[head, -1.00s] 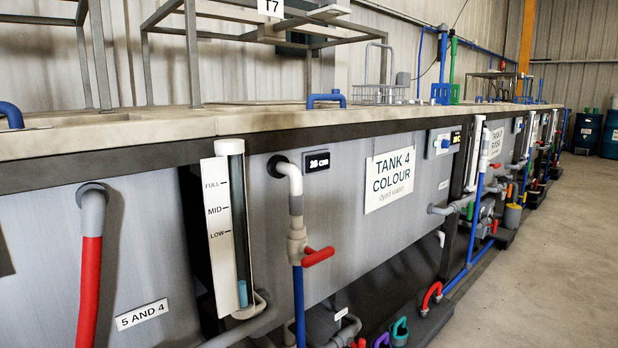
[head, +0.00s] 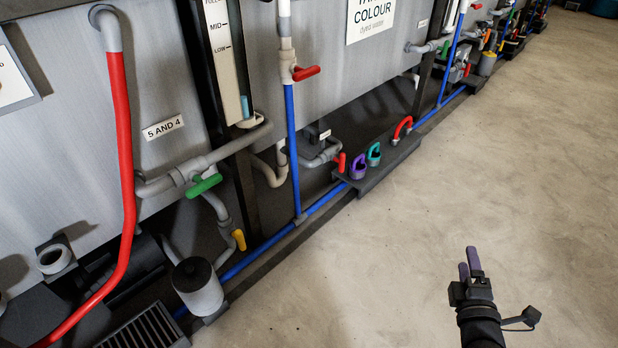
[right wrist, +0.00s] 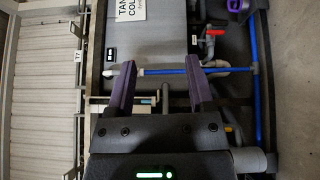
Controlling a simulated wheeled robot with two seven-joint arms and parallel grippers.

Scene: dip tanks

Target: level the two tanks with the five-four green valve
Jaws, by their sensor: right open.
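The Tank 4 wall (head: 340,75) is right of the valve, and another grey tank wall (head: 60,165) is left. My right gripper (head: 469,263) is open and empty above the floor, well right of the valve. Its purple fingers (right wrist: 160,75) show apart. My left gripper is not in view.
A red hose (head: 122,150) hangs left of the valve. A yellow-handled valve (head: 239,240) and a grey canister (head: 197,287) are below it. A red-handled valve (head: 306,73) and blue pipe (head: 291,150) stand right. The concrete floor (head: 400,240) is clear.

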